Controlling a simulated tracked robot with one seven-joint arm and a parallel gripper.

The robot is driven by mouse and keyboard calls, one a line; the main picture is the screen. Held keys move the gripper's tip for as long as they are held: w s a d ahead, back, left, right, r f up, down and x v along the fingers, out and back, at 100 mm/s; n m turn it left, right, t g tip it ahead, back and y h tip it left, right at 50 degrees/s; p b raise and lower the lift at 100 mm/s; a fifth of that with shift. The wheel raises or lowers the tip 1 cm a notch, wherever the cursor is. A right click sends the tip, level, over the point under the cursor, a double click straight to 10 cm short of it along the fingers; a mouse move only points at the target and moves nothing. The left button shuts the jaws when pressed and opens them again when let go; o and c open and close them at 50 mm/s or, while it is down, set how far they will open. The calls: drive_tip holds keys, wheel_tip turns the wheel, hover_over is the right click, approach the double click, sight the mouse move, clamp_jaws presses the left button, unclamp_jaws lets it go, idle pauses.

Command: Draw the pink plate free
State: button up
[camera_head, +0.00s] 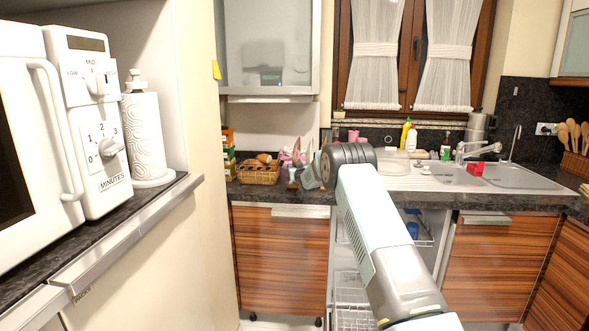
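My arm reaches up from the lower right. Its dark, ribbed wrist joint is over the counter, and my gripper (308,179) appears to be the small grey part at its left. The fingers are too small and too hidden to tell whether they are open or shut. Pink shapes (297,157) stand on the counter just behind and left of it. I cannot tell whether one of them is the pink plate, or whether my gripper touches them. No other pink plate is clear in view.
A bread basket (259,172) stands left of my gripper. Below the counter (262,194) is an open bay with wire racks (352,288) and a blue cup (412,229), partly behind my arm. The sink (509,178) is at right, the microwave (25,150) at near left.

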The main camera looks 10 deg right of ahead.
drive_tip(key=shift+w, duration=0.1)
clamp_jaws()
idle(0.3)
drive_tip(key=shift+r, duration=0.1)
idle(0.6)
